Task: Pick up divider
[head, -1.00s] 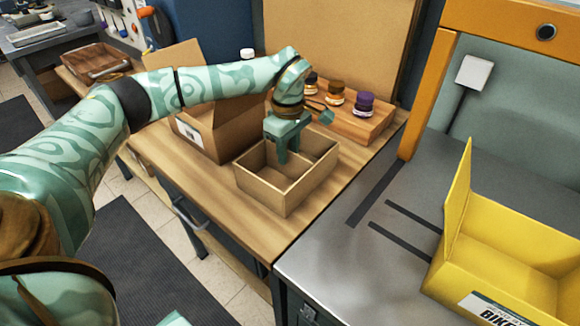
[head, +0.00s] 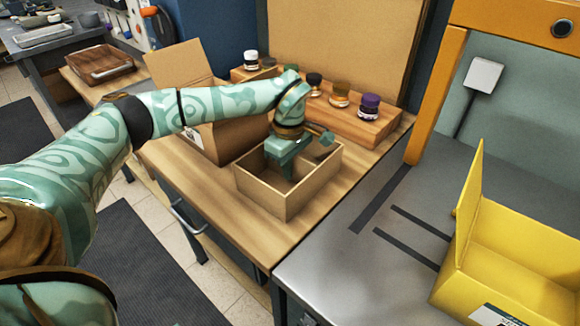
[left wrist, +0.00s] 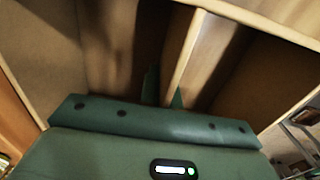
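An open cardboard box (head: 285,203) stands on the wooden table. My left gripper (head: 287,160) points down into it, with its fingers below the rim. In the left wrist view, the thin light divider (left wrist: 190,50) runs down the middle of the box. My left gripper's fingers (left wrist: 164,90) straddle its edge, one on each side and close to it. I cannot tell whether both fingers touch it. In the head view the arm and gripper hide most of the divider. My right gripper is not in view.
Behind the box, a wooden riser (head: 368,128) holds several small jars. A taller open carton (head: 222,138) stands close at the back left. A yellow bin (head: 510,245) is on the grey bench at right. The bench between is mostly clear.

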